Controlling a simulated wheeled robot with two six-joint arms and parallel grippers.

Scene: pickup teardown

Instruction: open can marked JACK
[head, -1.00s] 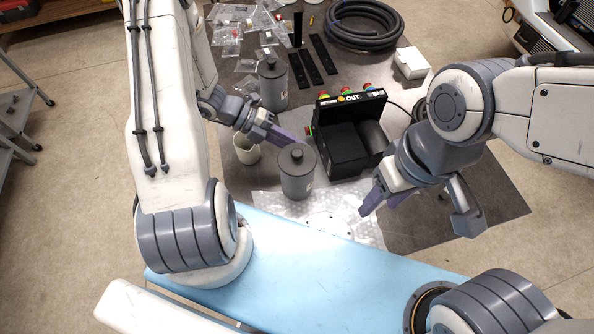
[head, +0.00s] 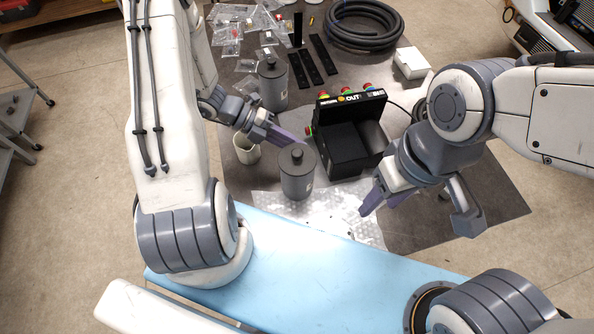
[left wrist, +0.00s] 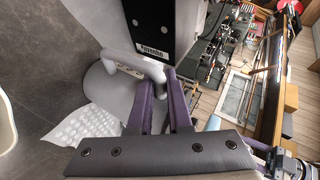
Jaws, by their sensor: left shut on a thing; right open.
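A second grey can (head: 272,88) stands farther back. No JACK marking is readable on either can here. My left gripper (head: 291,139) is shut at the top of the nearer can. In the left wrist view its purple fingers (left wrist: 158,103) close on a light grey part above the can's grey body (left wrist: 103,100); the exact contact is partly hidden. My right gripper (head: 376,205) is open and empty, right of the nearer can and apart from it.
A black box (head: 350,155) with coloured buttons stands right behind the nearer can. A white cup (head: 246,150) is to its left. A clear bubbled sheet (head: 335,222) lies in front. Small bags, black strips (head: 322,55), a coiled hose (head: 365,42) and a white box (head: 412,64) lie behind.

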